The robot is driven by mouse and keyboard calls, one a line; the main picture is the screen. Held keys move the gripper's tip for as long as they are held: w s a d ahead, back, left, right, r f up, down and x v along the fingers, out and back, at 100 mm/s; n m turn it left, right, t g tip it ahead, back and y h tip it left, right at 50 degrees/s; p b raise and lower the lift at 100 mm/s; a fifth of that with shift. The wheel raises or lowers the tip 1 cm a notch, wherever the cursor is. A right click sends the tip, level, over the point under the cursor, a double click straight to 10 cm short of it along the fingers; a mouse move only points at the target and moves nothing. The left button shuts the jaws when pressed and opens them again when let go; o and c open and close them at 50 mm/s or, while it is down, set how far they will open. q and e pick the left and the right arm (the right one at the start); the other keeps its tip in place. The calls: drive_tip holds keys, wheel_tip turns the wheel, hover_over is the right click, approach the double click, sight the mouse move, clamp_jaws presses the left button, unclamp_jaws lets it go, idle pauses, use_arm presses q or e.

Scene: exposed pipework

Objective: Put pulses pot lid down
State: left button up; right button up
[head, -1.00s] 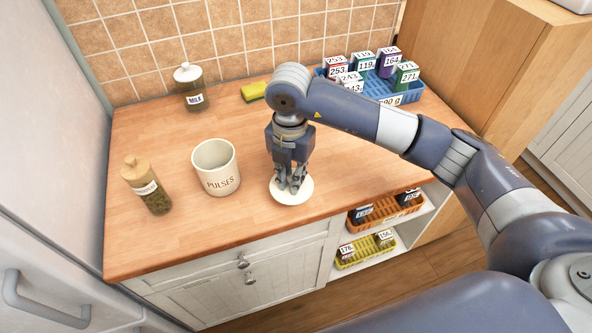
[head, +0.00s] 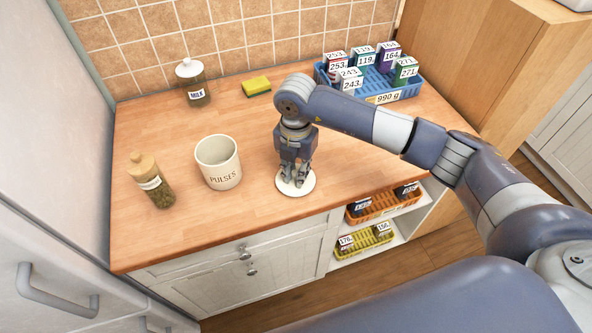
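The pulses pot (head: 219,166) is a white, open-topped pot with "PULSES" on its front, standing upright on the wooden counter. Its lid (head: 308,190), a flat, round, pale disc, is to the right of the pot, level and near the counter's front edge. It appears to lie on the wood. My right gripper (head: 295,182) points straight down over the lid's middle, fingertips at its top. The fingers hide any knob, and I cannot tell whether they grip it. My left gripper is not in view.
A jar with a wooden stopper (head: 152,183) is left of the pot. A blue crate (head: 390,93) of labelled packets is back right. The counter's middle is clear.

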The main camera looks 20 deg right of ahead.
drive_tip(key=shift+o, duration=0.6)
drive_tip(key=shift+r, duration=0.1)
wheel_tip(320, 180, up, 12)
drive_tip(key=b, duration=0.2)
drive_tip(key=shift+s, duration=0.1)
idle(0.3)
